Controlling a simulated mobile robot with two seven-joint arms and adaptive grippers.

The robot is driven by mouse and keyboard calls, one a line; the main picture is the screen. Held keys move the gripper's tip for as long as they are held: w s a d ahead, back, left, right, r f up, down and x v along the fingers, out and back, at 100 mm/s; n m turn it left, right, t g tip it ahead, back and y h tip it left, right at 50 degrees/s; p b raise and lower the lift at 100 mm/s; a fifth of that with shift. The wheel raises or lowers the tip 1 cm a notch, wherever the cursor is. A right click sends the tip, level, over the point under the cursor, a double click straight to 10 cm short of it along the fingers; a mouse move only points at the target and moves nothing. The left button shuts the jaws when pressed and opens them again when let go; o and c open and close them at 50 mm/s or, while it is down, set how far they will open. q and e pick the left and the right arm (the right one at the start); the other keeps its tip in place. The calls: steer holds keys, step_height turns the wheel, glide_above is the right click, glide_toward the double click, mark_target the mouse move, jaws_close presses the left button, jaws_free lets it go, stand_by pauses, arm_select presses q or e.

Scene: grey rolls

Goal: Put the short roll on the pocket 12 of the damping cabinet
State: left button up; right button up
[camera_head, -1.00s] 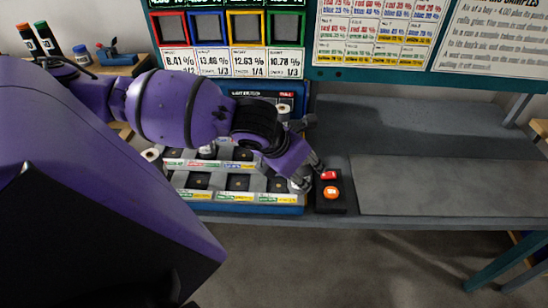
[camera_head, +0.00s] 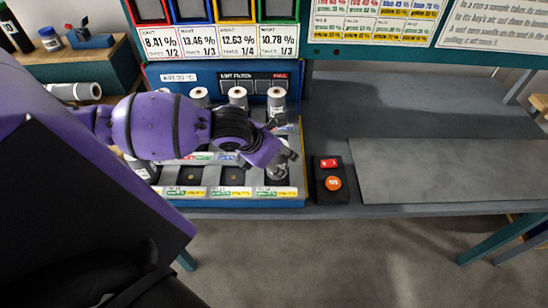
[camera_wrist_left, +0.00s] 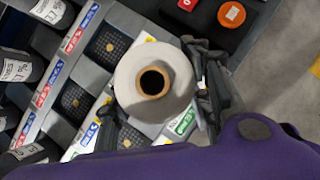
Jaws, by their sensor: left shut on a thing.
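My left gripper (camera_head: 282,168) is shut on a pale grey roll, and its arm reaches across the cabinet from the left. In the left wrist view the roll (camera_wrist_left: 131,78) stands between the two fingers, its brown core facing the camera. It covers the front-right corner pocket of the damping cabinet (camera_head: 240,203). I cannot tell whether the roll touches the pocket floor. Two neighbouring front pockets (camera_head: 234,176) look empty, with dark floors. The pocket numbers are too small to read. My right gripper is not in view.
Several rolls (camera_head: 238,95) stand in the cabinet's back row. A black box with an orange button (camera_head: 333,183) sits close to the cabinet's right side. A white roll (camera_head: 75,91) lies at the left. The grey bench at right (camera_head: 430,165) is clear.

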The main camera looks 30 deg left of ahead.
arm_select(q)
step_height(320, 180, down, 2)
steer(key=shift+a, duration=0.1)
steer(key=shift+w+f, duration=0.1)
steer(key=shift+f, duration=0.15)
steer(key=shift+w+d+r, duration=0.1)
steer(key=shift+d, duration=0.15)
steer(key=shift+s+a+f, duration=0.2)
steer(key=shift+f, duration=0.05)
steer(key=o, duration=1.3)
steer(key=shift+w, duration=0.1)
steer(key=shift+d, duration=0.1)
steer(key=shift+r, duration=0.15)
steer(key=shift+r, duration=0.2)
steer(key=v, duration=1.2)
